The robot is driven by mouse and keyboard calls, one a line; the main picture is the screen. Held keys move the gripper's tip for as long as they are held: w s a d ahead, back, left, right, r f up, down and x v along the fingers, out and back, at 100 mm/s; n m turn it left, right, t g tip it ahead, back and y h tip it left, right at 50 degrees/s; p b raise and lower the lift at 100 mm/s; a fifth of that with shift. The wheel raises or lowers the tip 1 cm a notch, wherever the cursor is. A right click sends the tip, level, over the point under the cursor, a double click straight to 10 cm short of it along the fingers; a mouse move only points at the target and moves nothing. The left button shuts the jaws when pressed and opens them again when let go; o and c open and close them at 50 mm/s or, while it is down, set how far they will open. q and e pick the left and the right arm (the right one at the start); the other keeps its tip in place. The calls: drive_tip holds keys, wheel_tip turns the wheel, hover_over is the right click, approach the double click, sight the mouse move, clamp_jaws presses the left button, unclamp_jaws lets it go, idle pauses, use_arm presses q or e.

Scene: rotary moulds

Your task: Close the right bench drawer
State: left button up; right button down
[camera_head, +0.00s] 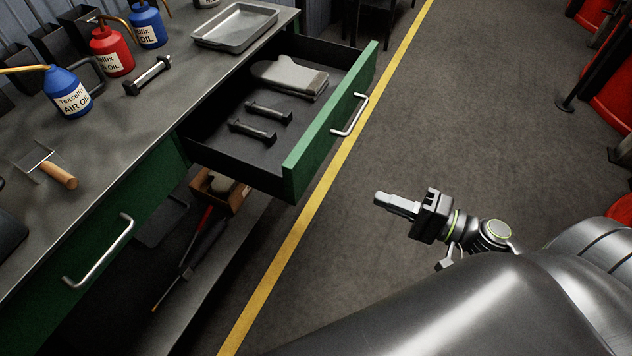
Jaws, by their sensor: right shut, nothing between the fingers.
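The right bench drawer (297,174) is pulled far out of the grey-topped bench. Its green front carries a silver bar handle (350,115) on the outer face. Inside the drawer lie a grey folded cloth or mitt (289,77) and two dark handle-like parts (268,111). My right gripper (381,199) is shut and empty. It hangs over the floor to the right of and nearer than the drawer front, apart from it, with its fingers pointing left. My left gripper is not in view.
A second green drawer with a silver handle (97,251) is closed at the left. The bench top holds oil cans (111,51), a metal tray (235,27), a bolt-like part (148,75) and a scraper (57,174). A box (219,193) sits below. Floor right of the yellow line (296,232) is open.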

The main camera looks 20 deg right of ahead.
drive_tip(key=p, duration=0.5)
approach(307, 170)
drive_tip(key=x, duration=0.6)
drive_tip(key=shift+r, duration=0.1)
drive_tip(key=shift+w+a+p, duration=0.25)
drive_tip(key=shift+w+p, duration=0.05)
drive_tip(key=shift+w, duration=0.05)
drive_tip(key=shift+w, duration=0.1)
